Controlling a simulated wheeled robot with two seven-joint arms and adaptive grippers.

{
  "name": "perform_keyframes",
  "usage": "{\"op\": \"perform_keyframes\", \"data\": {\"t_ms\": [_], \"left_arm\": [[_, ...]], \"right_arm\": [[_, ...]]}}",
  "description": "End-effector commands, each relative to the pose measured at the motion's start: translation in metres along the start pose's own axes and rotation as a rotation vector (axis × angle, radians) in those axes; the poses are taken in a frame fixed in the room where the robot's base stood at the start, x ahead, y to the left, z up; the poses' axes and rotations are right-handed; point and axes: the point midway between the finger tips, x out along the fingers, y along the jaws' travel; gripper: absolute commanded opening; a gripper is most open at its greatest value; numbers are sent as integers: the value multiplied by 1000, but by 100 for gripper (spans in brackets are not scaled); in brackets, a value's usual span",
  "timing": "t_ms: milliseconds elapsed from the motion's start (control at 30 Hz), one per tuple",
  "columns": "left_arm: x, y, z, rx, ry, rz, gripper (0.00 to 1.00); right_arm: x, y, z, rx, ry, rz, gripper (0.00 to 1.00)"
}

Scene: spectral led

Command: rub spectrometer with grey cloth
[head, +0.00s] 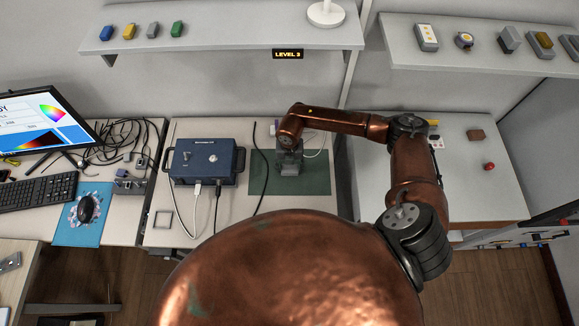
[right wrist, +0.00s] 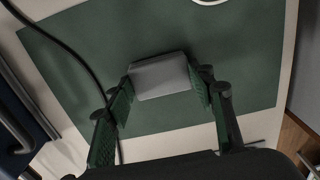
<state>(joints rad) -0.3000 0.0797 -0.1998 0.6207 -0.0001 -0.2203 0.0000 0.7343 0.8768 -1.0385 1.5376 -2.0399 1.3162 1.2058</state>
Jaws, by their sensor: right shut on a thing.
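My right gripper (head: 289,165) is over the green mat, in the middle of the head view. In the right wrist view its two green-padded fingers (right wrist: 165,95) are shut on a grey, block-like piece (right wrist: 160,76), which I take to be the grey cloth. The green mat shows beneath it; I cannot tell whether the cloth touches it. A blue box with a knob, likely the spectrometer (head: 207,157), stands left of the gripper, apart from it. My left gripper is not in view.
A black cable (head: 262,180) runs over the mat's left side. A monitor (head: 42,122), keyboard (head: 38,192) and tangled cables are at left. Shelves (head: 235,38) with small coloured blocks are above. The right table (head: 465,185) is mostly clear, with a red item (head: 489,166).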

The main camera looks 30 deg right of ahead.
Motion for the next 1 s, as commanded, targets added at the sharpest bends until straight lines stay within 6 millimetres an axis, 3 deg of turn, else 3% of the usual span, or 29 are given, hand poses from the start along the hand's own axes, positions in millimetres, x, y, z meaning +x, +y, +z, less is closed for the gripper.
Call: {"op": "perform_keyframes", "data": {"t_ms": [333, 1000], "left_arm": [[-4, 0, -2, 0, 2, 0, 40], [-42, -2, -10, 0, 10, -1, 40]], "right_arm": [[-6, 0, 0, 0, -1, 0, 22], [-57, 0, 0, 0, 0, 1, 22]]}}
